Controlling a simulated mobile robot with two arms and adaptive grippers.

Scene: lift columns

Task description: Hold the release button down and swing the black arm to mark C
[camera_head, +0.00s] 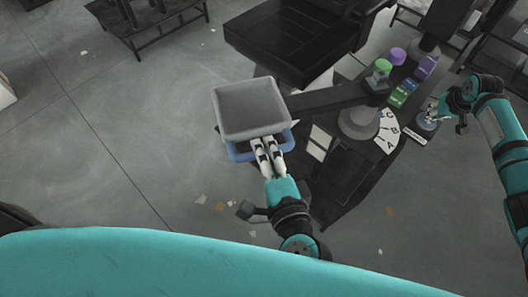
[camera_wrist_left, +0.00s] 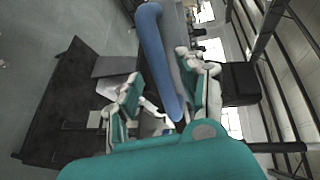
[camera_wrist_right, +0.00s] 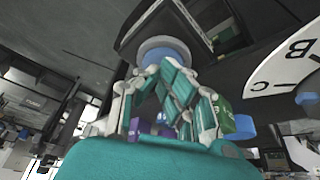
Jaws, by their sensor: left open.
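The black arm (camera_head: 318,99) reaches left from a grey round post base (camera_head: 358,122). At its end a grey tray (camera_head: 250,107) sits over a blue rail (camera_head: 240,153). My left gripper (camera_head: 267,143) is open at the near side of the rail; in the left wrist view the blue rail (camera_wrist_left: 155,50) runs between its fingers. A white dial (camera_head: 388,132) with lettered marks lies right of the post; B and C show in the right wrist view (camera_wrist_right: 290,68). My right gripper (camera_head: 436,112) appears shut, fingertips at the round blue-grey button (camera_wrist_right: 164,52). Whether it is pressed down is unclear.
Green and purple cylinders (camera_head: 382,67) and small coloured boxes (camera_head: 402,93) stand behind the dial.

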